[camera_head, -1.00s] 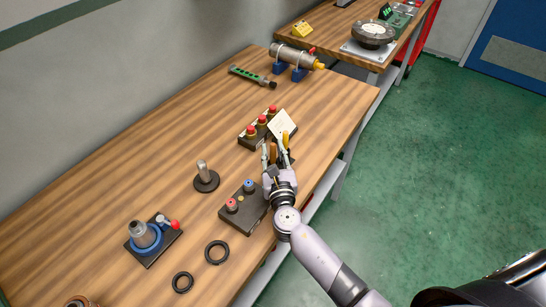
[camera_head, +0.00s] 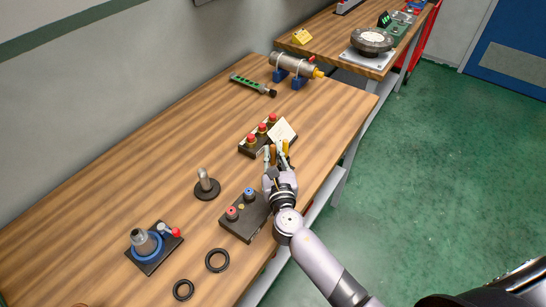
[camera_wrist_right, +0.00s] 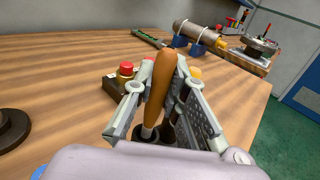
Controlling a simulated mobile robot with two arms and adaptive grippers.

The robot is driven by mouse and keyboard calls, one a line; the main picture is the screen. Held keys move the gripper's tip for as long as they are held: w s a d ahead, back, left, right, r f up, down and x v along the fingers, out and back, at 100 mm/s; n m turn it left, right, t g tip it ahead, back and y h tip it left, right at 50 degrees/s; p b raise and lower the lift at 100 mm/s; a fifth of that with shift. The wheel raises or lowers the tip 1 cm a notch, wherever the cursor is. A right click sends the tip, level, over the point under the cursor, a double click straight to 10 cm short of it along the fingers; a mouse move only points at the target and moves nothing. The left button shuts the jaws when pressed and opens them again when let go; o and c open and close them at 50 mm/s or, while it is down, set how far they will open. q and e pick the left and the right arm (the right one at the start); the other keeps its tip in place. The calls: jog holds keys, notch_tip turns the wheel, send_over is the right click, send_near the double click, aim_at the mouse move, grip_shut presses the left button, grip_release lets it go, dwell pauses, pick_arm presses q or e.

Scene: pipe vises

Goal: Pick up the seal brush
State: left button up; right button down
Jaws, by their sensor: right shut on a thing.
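The seal brush's wooden, orange-brown handle (camera_wrist_right: 160,82) stands nearly upright between the fingers of my right gripper (camera_wrist_right: 157,98) in the right wrist view. Its lower end is dark and partly hidden by the gripper. In the head view my right gripper (camera_head: 276,156) is shut on it near the table's front edge, and the handle (camera_head: 273,154) shows as a small orange strip. A second orange handle shows close beside it. I cannot tell whether the brush is clear of what is beneath it. My left gripper is not in view.
A spindle on a base (camera_head: 206,187) and black rings (camera_head: 217,259) stand farther left.

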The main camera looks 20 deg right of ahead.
notch_tip(320, 180, up, 17)
jog(key=p, duration=0.5)
jog(key=shift+r, duration=0.15)
jog(key=shift+s, duration=0.1)
dwell(0.4)
